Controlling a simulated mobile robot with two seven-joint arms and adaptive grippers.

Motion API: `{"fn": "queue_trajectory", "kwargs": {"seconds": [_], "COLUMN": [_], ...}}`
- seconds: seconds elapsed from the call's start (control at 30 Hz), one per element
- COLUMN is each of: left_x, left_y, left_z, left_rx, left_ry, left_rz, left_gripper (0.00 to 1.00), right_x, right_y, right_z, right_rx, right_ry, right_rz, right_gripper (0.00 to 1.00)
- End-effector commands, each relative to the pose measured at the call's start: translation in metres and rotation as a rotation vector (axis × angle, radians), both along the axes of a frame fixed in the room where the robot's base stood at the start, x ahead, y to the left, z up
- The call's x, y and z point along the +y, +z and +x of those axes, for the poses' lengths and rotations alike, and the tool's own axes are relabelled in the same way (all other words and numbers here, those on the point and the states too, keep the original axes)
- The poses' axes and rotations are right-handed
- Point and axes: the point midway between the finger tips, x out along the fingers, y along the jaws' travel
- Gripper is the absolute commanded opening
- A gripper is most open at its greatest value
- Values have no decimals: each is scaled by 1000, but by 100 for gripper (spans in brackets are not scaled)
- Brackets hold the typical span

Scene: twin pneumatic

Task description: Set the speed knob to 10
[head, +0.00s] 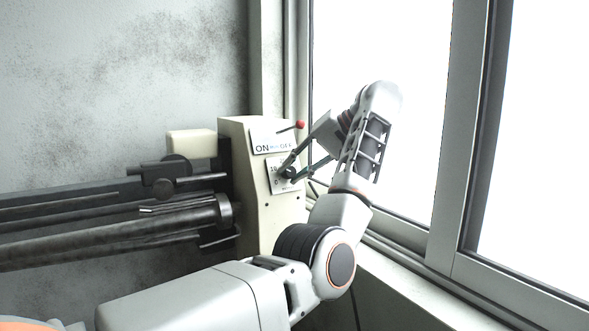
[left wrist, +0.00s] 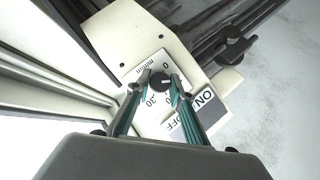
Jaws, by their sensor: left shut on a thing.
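The speed knob (left wrist: 160,81) is a small dark round knob on a white dial plate (left wrist: 146,68) on the cream machine housing. In the left wrist view, "0", "20" or "30", and "m/min" can be read beside it. The knob's pointer setting is too small to tell. My left gripper (left wrist: 161,76) has its two fingers on either side of the knob, shut on it. In the head view the fingers of my left gripper (head: 287,173) reach the dial plate (head: 276,185) from the right and partly hide the knob. My right gripper is not in view.
An ON/OFF plate (head: 272,141) with a red-tipped lever (head: 300,125) sits just above the dial on the housing (head: 240,160). Dark rails (head: 110,236) run left from the housing. A window (head: 420,60) and its sill are close on the right.

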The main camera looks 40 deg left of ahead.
Motion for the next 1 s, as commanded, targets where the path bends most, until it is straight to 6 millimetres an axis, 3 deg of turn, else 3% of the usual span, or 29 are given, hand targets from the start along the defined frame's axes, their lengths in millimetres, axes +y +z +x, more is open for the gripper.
{"fn": "queue_trajectory", "kwargs": {"seconds": [0.5, 0.53, 0.6, 1.0], "left_x": [0, 0, 0, -3], "left_y": [-3, -3, -3, 2], "left_z": [1, 1, 1, 1], "left_rx": [-16, -16, -16, -17], "left_ry": [7, 7, 6, 6], "left_rz": [-13, -13, -12, -9], "left_gripper": [0, 24, 38, 38], "right_x": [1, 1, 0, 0], "right_y": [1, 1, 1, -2], "right_z": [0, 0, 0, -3], "right_rx": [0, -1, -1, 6], "right_ry": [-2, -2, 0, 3], "right_rz": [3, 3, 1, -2], "right_gripper": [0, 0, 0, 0]}}
